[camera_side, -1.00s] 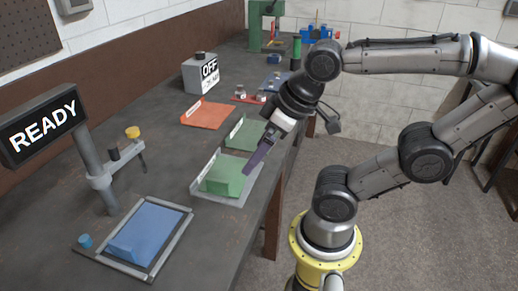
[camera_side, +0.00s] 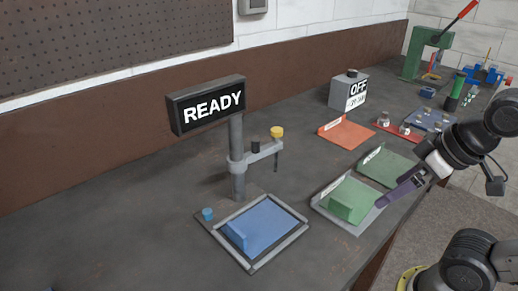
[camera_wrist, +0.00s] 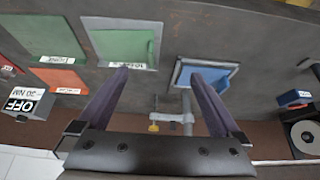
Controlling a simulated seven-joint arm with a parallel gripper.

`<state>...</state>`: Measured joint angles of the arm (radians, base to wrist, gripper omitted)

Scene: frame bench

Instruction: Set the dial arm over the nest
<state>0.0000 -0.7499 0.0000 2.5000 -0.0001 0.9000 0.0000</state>
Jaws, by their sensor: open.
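The dial arm (camera_side: 262,152) is a grey bar on an upright post, with a black knob and a yellow-topped spindle (camera_side: 277,133). It points right, behind the nest (camera_side: 254,267), not above it. In the wrist view the dial arm (camera_wrist: 172,117) lies below the nest (camera_wrist: 181,72). My gripper (camera_side: 382,203) is beside the green stepped block; in the wrist view my gripper (camera_wrist: 158,75) has its fingers apart, with nothing between.
A READY sign (camera_side: 207,104) tops the post. To the right are a tray with a green stepped block (camera_side: 353,198), a green mat (camera_side: 388,167), an orange mat (camera_side: 346,133) and an OFF box (camera_side: 349,90). The bench left of the nest is clear.

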